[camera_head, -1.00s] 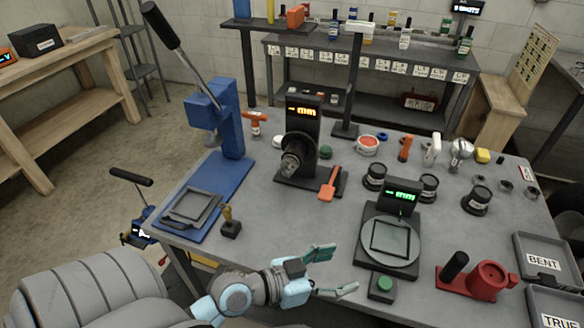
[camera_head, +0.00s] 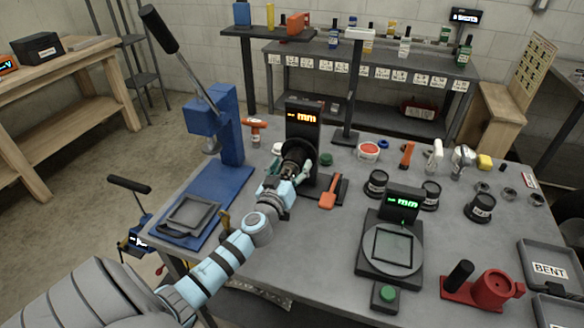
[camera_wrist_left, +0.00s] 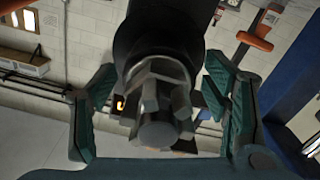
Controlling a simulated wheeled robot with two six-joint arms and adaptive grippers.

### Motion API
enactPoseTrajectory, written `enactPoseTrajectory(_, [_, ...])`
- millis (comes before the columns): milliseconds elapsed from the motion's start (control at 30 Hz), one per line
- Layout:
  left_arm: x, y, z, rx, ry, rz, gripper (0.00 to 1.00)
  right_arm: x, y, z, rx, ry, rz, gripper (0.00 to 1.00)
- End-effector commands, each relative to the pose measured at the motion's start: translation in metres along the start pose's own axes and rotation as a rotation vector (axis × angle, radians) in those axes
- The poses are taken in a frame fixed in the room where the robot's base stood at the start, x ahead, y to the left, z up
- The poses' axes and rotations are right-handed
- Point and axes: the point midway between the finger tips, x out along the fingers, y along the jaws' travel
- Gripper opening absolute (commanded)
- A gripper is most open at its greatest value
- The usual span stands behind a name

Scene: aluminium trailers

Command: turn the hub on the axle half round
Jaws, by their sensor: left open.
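The hub (camera_wrist_left: 158,100) is a grey metal piece on the axle of the black gauge stand (camera_head: 303,118) with the orange display. In the head view the hub is mostly hidden behind my left gripper (camera_head: 305,172). In the left wrist view the gripper (camera_wrist_left: 160,112) is open, with one green-padded finger on each side of the hub. Gaps show between the fingers and the hub, so they appear apart from it. A dark round disc (camera_wrist_left: 160,35) sits behind the hub. My right gripper is not in view.
A blue press (camera_head: 222,140) stands left of the gauge. An orange-handled tool (camera_head: 329,192) lies right of its base. A scale (camera_head: 390,245) with a green display, black weights (camera_head: 376,183), a red fixture (camera_head: 483,289) and trays (camera_head: 553,262) are farther right.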

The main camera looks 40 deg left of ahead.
Motion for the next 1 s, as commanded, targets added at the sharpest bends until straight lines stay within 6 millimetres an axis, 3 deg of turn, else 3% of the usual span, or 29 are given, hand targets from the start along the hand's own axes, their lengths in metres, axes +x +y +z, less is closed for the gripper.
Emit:
enactPoseTrajectory(133, [0.0111,0.0002,0.0002,-0.002,0.000,0.000,0.69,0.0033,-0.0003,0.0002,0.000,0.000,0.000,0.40])
enactPoseTrajectory(367, [0.0119,0.0006,-0.0005,-0.001,0.000,0.001,0.69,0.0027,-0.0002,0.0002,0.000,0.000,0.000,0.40])
enactPoseTrajectory(667, [0.0116,0.0004,-0.0005,-0.001,0.000,0.001,0.23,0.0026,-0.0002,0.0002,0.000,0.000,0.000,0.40])
enactPoseTrajectory(1000, [0.0114,0.0005,-0.0011,-0.036,0.000,0.001,0.21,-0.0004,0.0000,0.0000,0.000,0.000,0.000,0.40])
